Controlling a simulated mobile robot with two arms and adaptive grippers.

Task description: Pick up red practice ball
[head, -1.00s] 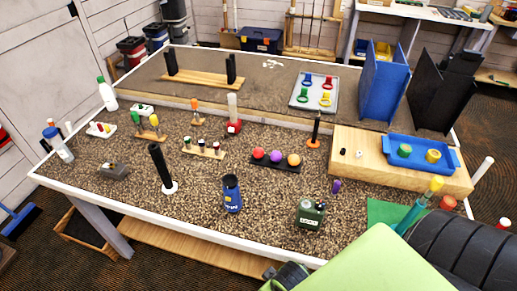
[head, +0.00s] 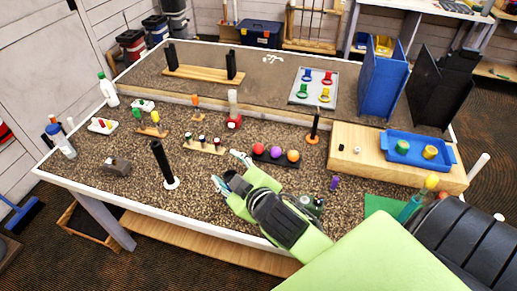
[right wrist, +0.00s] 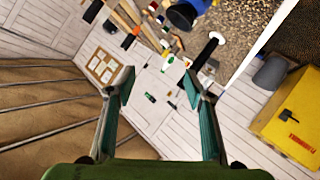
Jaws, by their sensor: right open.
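The red practice ball (head: 258,149) sits at the left end of a black holder (head: 273,162) on the pebbled table. A purple ball (head: 275,152) and an orange ball (head: 293,156) sit to its right in the same holder. My right gripper (head: 229,170) is open and empty, just left of and in front of the red ball in the head view. In the right wrist view its two fingers (right wrist: 160,88) are spread with nothing between them, and the balls do not show there. My left gripper is not in view.
A blue cup (right wrist: 183,14) shows at the top of the right wrist view; my gripper mostly hides it in the head view. A black post (head: 161,163) stands left of the gripper. A green canister (head: 312,204) is partly hidden by my arm. A wooden platform (head: 375,170) is at right.

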